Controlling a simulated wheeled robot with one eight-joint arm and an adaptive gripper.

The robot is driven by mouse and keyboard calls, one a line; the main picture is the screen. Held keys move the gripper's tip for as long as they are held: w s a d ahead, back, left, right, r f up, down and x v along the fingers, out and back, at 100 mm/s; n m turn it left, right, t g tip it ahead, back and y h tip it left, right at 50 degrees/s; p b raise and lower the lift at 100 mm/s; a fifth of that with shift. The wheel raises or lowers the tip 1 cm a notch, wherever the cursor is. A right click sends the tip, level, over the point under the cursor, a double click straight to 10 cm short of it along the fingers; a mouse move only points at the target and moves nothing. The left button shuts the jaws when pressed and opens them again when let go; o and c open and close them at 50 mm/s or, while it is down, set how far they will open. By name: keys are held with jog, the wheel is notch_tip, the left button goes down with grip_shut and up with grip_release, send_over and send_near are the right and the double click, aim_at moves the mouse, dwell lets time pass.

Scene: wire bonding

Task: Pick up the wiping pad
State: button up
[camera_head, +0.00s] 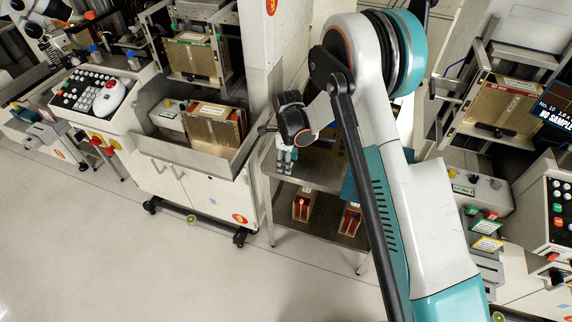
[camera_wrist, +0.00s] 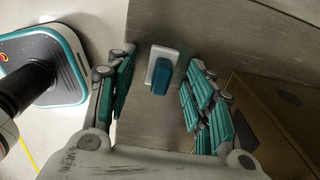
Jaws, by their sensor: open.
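The wiping pad (camera_wrist: 161,76), a small white block with a blue part, lies on a grey metal shelf top (camera_wrist: 145,122) in the wrist view. My gripper (camera_wrist: 161,65) is open, with one teal-padded finger seen on each side of the pad and a clear gap to both. The pad appears between the fingers in the picture; how far below the fingertips it lies, I cannot tell. In the head view my gripper (camera_head: 286,158) points down over the shelf unit, and I cannot make out the pad there.
A brown box (camera_wrist: 265,120) stands on the shelf close to the right finger. In the head view, a lower shelf (camera_head: 325,222) holds boxes with red contents. A white machine cabinet (camera_head: 195,185) stands to the left, another machine (camera_head: 500,100) to the right. The floor in front is clear.

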jog(key=shift+c, duration=0.3)
jog(key=c, duration=1)
jog(key=shift+r, duration=0.15)
notch_tip(320, 180, up, 20)
jog(key=p, duration=0.6)
